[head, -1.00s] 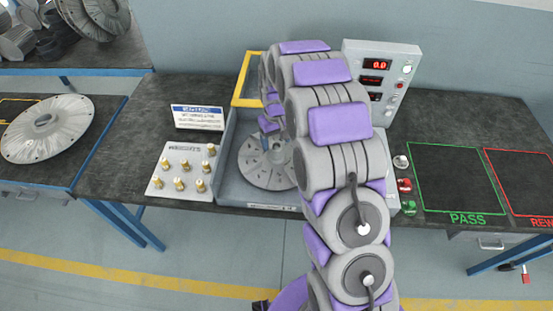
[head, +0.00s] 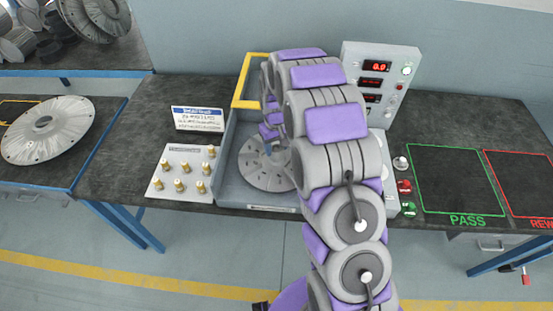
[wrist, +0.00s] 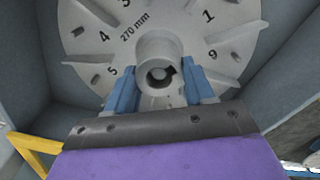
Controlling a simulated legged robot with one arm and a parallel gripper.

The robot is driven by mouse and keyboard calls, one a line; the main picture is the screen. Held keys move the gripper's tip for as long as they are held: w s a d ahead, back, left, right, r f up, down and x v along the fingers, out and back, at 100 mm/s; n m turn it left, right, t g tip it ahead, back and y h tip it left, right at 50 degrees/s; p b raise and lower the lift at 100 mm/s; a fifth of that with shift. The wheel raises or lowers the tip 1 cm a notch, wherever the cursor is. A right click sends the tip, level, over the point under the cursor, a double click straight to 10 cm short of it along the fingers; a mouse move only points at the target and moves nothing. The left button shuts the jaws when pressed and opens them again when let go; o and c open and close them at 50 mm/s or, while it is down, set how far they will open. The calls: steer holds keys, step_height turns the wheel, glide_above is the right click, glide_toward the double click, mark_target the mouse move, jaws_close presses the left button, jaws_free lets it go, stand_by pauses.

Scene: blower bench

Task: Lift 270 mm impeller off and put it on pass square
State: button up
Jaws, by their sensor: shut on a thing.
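The 270 mm impeller (head: 263,172) is a grey disc with fins and numbers, inside the grey balancing machine's bay. In the wrist view the impeller (wrist: 225,57) shows its "270 mm" mark and central hub (wrist: 158,68). My gripper (wrist: 160,88) has its blue fingers on either side of the hub and is shut on it. In the head view my gripper (head: 270,148) is partly hidden by my arm, which also covers the impeller's right side. I cannot tell whether the impeller is clear of its seat. The green-outlined pass square (head: 450,175) is empty, at the right of the bench.
A yellow guard frame (head: 246,82) stands open behind the bay. A display panel (head: 378,85) rises at the back right. A plate of brass pegs (head: 183,172) and a sign (head: 198,119) are on the left. The red rework square (head: 525,180) is empty.

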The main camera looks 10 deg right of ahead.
steer(key=shift+c, duration=1.2)
steer(key=shift+r+p, duration=0.45)
steer(key=shift+r, duration=0.45)
step_height(320, 180, up, 8)
steer(key=p, duration=0.3)
steer(key=shift+r, duration=0.15)
stand_by(0.5)
